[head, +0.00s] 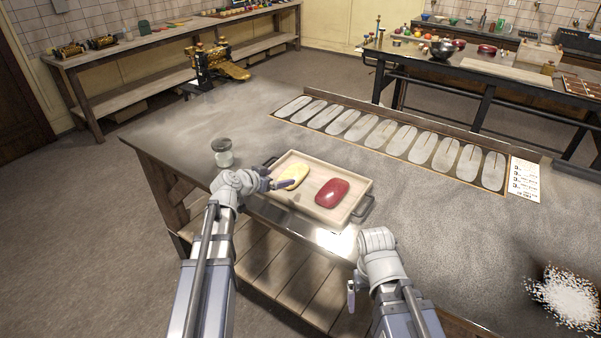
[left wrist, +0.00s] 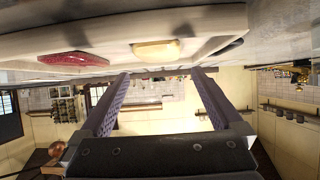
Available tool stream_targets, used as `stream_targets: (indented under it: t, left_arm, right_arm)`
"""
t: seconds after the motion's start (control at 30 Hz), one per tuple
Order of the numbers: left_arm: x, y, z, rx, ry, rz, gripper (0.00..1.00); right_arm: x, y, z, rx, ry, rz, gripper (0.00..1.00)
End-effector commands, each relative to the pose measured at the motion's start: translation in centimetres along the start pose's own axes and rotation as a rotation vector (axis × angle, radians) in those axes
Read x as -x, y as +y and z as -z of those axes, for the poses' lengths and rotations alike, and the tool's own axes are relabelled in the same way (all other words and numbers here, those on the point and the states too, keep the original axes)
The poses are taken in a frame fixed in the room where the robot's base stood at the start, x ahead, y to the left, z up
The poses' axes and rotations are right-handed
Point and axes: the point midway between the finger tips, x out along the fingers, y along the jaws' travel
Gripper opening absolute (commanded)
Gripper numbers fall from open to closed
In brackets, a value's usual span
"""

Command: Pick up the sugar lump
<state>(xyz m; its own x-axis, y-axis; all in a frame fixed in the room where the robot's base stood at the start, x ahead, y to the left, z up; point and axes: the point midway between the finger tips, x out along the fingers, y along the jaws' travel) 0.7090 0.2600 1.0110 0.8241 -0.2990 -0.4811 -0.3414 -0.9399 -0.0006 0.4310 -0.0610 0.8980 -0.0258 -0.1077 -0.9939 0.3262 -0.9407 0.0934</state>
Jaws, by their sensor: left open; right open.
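A pale yellow lump (head: 298,172) and a dark red lump (head: 331,192) lie on a cream tray (head: 290,156) with dark handles. I cannot tell which is the sugar lump. My left gripper (head: 288,184) is at the yellow lump's near left side, partly in front of it. In the left wrist view, the picture is upside down; my left gripper (left wrist: 160,73) is open, its fingers spread with nothing between them. The yellow lump (left wrist: 157,49) lies just beyond the fingertips, and the red lump (left wrist: 75,59) is to the left. My right gripper (head: 351,298) is open and empty, low by the table's front edge.
A lidded glass jar (head: 223,155) stands left of the tray. A brass hand-cranked machine (head: 216,65) is at the far left corner. A board with oval plates (head: 390,137) runs along the back. White grains (head: 570,297) are heaped at the right. The table's middle is clear.

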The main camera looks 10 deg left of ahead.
Motion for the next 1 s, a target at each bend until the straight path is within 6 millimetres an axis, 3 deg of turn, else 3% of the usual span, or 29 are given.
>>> stream_targets:
  t: [0.13, 0.37, 0.57, 0.9, 1.0]
  left_arm:
    - [-0.4, 0.0, -0.1, 0.000, 0.000, 0.000, 1.00]
    - [-2.7, -0.1, -0.1, 0.000, 0.000, -0.001, 1.00]
    - [-3.0, 0.0, 0.0, 0.000, 0.000, 0.000, 1.00]
    - [-7.5, 0.1, -0.1, -0.001, 0.000, -0.002, 1.00]
    - [-8.0, 0.1, 0.0, -0.001, 0.000, -0.001, 1.00]
  right_arm:
    - [-0.2, 0.0, 0.0, 0.000, 0.000, 0.000, 1.00]
    - [-1.4, -0.1, 0.1, 0.000, 0.000, 0.000, 1.00]
    - [-1.5, -0.1, 0.1, 0.000, 0.000, 0.000, 1.00]
    - [-3.7, -0.3, 0.2, 0.000, 0.000, 0.000, 1.00]
    - [-3.8, -0.4, 0.2, 0.000, 0.000, 0.000, 1.00]
